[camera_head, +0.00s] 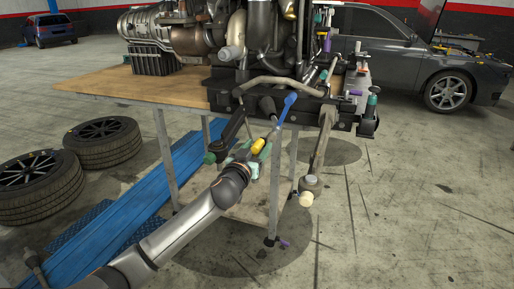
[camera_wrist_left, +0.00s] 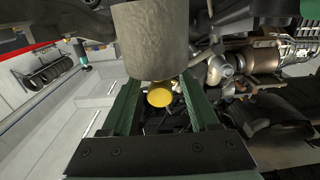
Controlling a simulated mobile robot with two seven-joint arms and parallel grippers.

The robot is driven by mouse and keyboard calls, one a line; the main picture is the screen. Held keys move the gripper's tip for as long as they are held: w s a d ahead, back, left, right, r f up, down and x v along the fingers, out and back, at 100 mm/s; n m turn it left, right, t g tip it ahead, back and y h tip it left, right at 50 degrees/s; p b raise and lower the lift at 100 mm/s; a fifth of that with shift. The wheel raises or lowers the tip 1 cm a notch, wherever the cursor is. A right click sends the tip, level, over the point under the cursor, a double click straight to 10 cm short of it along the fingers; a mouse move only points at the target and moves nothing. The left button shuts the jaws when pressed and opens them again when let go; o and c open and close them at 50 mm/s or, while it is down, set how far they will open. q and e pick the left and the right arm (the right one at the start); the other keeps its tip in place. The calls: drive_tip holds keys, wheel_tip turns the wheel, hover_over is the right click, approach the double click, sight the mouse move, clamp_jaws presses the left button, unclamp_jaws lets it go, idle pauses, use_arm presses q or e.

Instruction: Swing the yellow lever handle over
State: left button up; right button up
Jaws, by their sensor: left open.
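The yellow handle (camera_head: 259,146) is a short rounded grip in front of the engine table in the head view. In the left wrist view its round yellow end (camera_wrist_left: 159,97) shows between two green fingers. My left gripper (camera_head: 252,153) is open around the handle, one finger on each side. Whether a finger touches it I cannot tell. A thin bar with a blue end (camera_head: 289,102) rises from the handle area toward the engine. A blurred grey cylinder (camera_wrist_left: 153,40) hides part of the wrist view above the handle. My right gripper is not in view.
The engine (camera_head: 262,40) stands on a wooden-topped table (camera_head: 105,84). A black bar with a green end (camera_head: 213,156) is close left of the gripper, and a grey bar with a cream cap (camera_head: 306,198) hangs to its right. Tyres (camera_head: 103,143) lie left. Floor at right is clear.

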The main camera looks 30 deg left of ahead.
use_arm(q)
drive_tip(key=shift+c, duration=0.2)
clamp_jaws()
idle(1.1)
